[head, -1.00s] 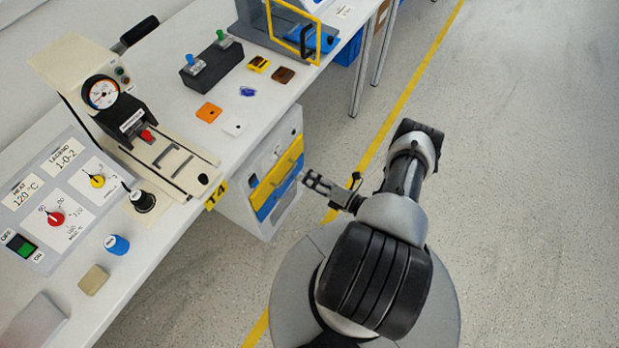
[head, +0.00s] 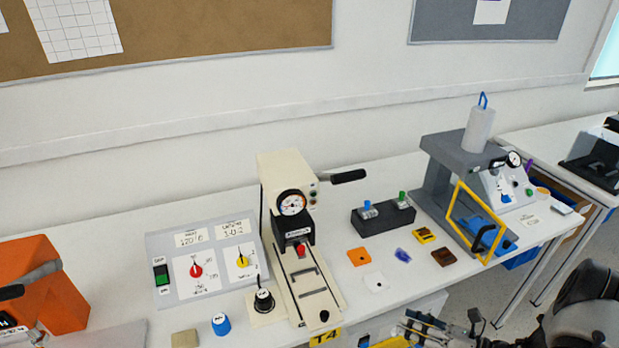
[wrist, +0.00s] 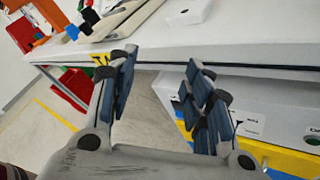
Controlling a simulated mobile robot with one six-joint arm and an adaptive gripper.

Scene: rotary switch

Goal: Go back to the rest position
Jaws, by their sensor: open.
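My gripper (wrist: 158,105) is open and empty in the wrist view, its two dark-padded fingers spread apart in front of the bench edge. In the head view my gripper (head: 425,332) shows at the bottom edge, just off the bench front, with part of my arm at the lower right. The control panel (head: 205,260) on the bench carries a red knob (head: 196,270) and a yellow knob (head: 242,261). A black rotary knob (head: 264,301) stands on a beige base beside it. My gripper touches none of these.
A beige press (head: 285,190) with a gauge stands mid-bench. A second press with a yellow frame (head: 467,205) stands at the right. An orange machine (head: 45,285) is at the left. A drawer unit (wrist: 275,130) is below the bench near my gripper.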

